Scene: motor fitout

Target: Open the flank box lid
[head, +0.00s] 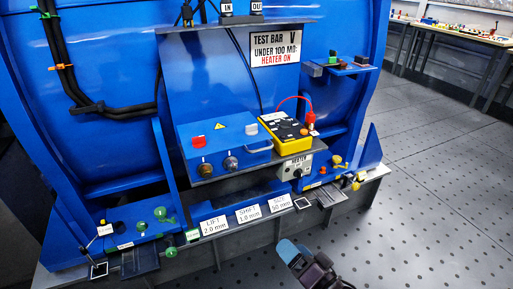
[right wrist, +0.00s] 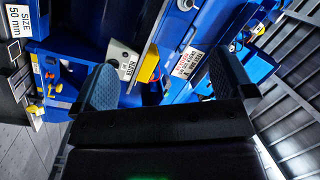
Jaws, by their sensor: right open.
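The flank box (head: 223,152) is a blue box on the front of the big blue motor body in the head view. Its lid (head: 222,130) looks shut and lies flat on top. A pale handle (head: 260,148) sticks out at its right. My right gripper (head: 292,252) is at the bottom of the head view, well below and to the right of the box, touching nothing. In the right wrist view its two fingers (right wrist: 165,82) stand wide apart with nothing between them. My left gripper is not in view.
A yellow tester (head: 286,132) with a red lead stands right of the box, above the white heater unit (head: 294,169). The base ledge carries LIFT, SHIFT and SIZE signs (head: 248,214). The perforated floor (head: 420,200) is clear at right. A workbench (head: 465,38) stands far back.

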